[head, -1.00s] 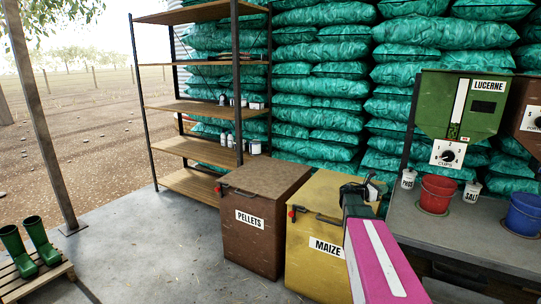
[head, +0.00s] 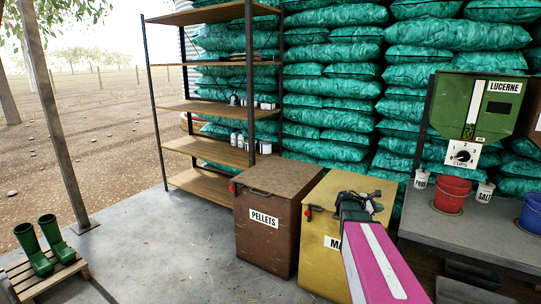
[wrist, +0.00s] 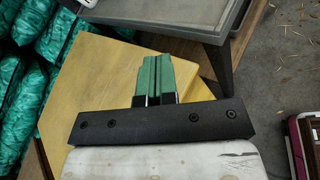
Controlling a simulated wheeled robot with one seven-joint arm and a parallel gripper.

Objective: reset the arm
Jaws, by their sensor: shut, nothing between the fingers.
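My arm shows pink and white in the head view, reaching forward over the yellow maize bin (head: 318,222). My gripper (head: 372,194) is at its far end, above the lid of that bin. In the wrist view my gripper (wrist: 149,75) has its two green fingers pressed together with nothing between them. The yellow lid (wrist: 85,85) lies below the fingers. My arm hides part of the bin's label.
A brown pellets bin (head: 265,225) stands left of the maize bin. A grey bench (head: 470,230) at right carries a red bucket (head: 452,195) and a blue bucket (head: 533,212). Shelves (head: 205,145) stand behind. Green boots (head: 40,248) stand on a pallet at left. The concrete floor between is clear.

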